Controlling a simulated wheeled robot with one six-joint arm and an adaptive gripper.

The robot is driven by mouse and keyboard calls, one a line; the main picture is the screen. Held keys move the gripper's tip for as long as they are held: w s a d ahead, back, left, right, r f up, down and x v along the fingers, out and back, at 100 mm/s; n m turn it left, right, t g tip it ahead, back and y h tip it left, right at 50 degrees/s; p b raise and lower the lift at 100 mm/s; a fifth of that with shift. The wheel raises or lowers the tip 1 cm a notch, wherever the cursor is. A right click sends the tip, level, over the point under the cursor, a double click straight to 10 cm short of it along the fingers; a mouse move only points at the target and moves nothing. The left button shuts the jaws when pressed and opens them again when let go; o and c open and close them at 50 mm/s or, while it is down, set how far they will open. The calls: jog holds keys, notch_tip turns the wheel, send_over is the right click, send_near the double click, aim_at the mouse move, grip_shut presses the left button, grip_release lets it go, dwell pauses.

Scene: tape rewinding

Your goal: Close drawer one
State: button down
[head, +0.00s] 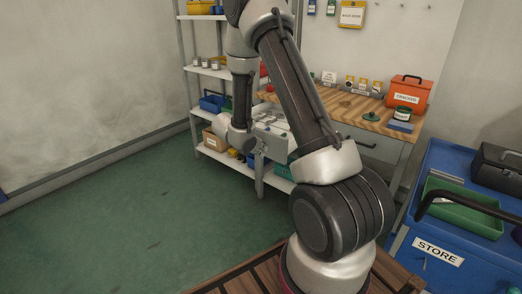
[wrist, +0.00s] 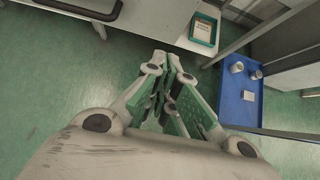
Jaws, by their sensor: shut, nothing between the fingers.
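Below the wooden workbench in the head view, a pale grey drawer (head: 272,122) is pulled out at the left, with small items inside. A second drawer front (head: 365,148) at the right is flush with the bench. I read no number on either. My gripper (head: 259,153) is in front of and below the open drawer, partly hard to make out. In the wrist view my gripper (wrist: 168,58) is shut and empty. A dark bar handle (wrist: 75,10) on a pale front shows at the upper left, apart from the fingertips.
A white shelf rack (head: 207,72) stands left of the bench, with a cardboard box (head: 214,141) low down. An orange toolbox (head: 406,91) sits on the bench. A blue cabinet marked STORE (head: 440,220) is at right. The green floor (head: 130,210) at left is clear.

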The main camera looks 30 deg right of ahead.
aim_at(280, 155)
jog(key=w+d+f, duration=0.1)
jog(key=d, duration=0.2)
jog(key=w+d+f, duration=0.1)
jog(key=d+f, duration=0.1)
jog(key=d, duration=0.1)
jog(key=w+d+f, duration=0.1)
jog(key=d+f, duration=0.1)
jog(key=d, duration=0.1)
jog(key=shift+f, duration=0.2)
jog(key=shift+d, duration=0.1)
